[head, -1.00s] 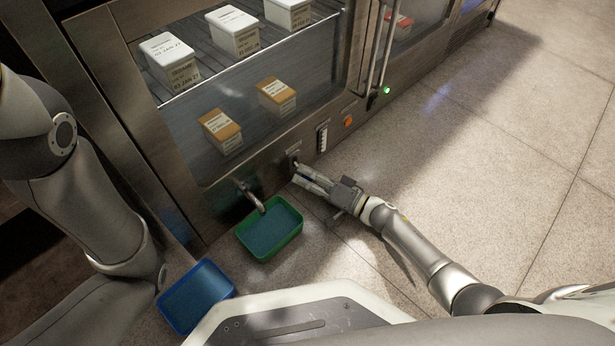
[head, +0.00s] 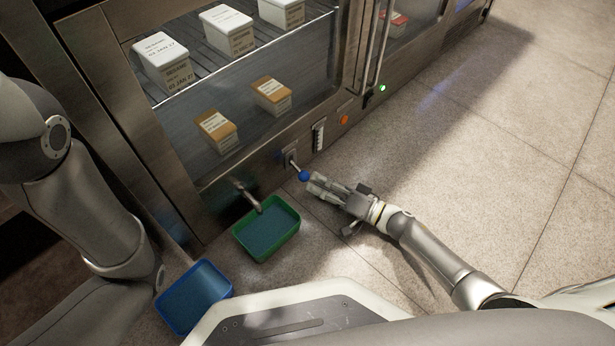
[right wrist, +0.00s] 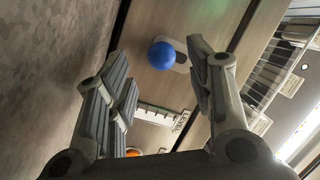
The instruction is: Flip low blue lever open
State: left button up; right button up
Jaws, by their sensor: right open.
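The blue lever is a short metal stem with a round blue knob (head: 303,176) at its end. It sticks out low on the steel cabinet front, above and right of the drain spout. My right gripper (head: 314,186) is just right of the knob in the head view. In the right wrist view the blue knob (right wrist: 161,55) sits beyond and between the two parted fingers (right wrist: 160,90). The gripper is open and empty, with a gap to the knob. My left arm shows at the left of the head view; its gripper is out of the picture.
A green tray (head: 295,237) stands on the floor under a metal spout (head: 247,196). A blue tray (head: 229,291) lies nearer. An orange button (head: 344,119) and a white gauge strip (head: 319,136) are right of the lever. The floor at right is clear.

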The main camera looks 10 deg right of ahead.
jog(key=v, duration=0.6)
jog(key=shift+s+d, duration=0.25)
jog(key=shift+d, duration=0.05)
